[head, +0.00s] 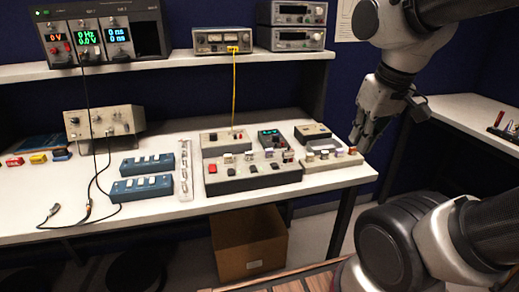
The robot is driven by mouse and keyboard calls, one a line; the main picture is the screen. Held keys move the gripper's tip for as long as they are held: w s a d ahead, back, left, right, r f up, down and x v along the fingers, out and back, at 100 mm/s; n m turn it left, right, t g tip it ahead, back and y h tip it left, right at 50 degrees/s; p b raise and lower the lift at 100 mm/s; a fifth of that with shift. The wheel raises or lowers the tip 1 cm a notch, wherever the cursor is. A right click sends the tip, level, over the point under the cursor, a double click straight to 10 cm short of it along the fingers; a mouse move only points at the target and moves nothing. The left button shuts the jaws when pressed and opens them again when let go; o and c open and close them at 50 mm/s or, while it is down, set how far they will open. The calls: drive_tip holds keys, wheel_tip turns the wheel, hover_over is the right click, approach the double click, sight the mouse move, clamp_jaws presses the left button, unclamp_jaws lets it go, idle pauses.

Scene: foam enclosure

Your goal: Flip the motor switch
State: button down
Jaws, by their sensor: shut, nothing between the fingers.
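My gripper (359,147) hangs from the upper right, pointing down at the right end of the bench. It is shut and empty. Just left of its tips is a small pale switch box (332,164) with several small knobs or caps on top, one of them orange-brown. I cannot tell whether the tips touch this box. Left of it is a larger grey control box (253,183) with red and dark buttons and several pale caps. No label is readable, so I cannot tell which control is the motor switch.
Two blue switch boxes (142,188) and a clear strip (184,170) lie further left on the white bench (60,205). Instruments (102,38) stand on the shelf above. A yellow cable (234,85) hangs down. A cardboard box (250,246) stands below.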

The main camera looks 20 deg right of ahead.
drive_tip(key=w+a+n+g, duration=0.25)
drive_tip(key=w+a, duration=0.25)
drive_tip(key=w, duration=0.3)
drive_tip(key=n+g, duration=0.2)
drive_tip(key=n, duration=0.8)
hover_over(271, 169)
drive_tip(key=w, duration=0.2)
drive_tip(key=f, duration=0.2)
drive_tip(key=shift+a+r+n, duration=0.1)
drive_tip(key=shift+r+n, duration=0.5)
drive_tip(key=shift+n, duration=0.6)
drive_tip(key=shift+r+n, duration=0.55)
drive_tip(key=shift+n, duration=0.6)
drive_tip(key=f, duration=0.4)
drive_tip(key=s+f, duration=0.1)
drive_tip(key=f, duration=0.9)
drive_tip(key=shift+s, duration=0.35)
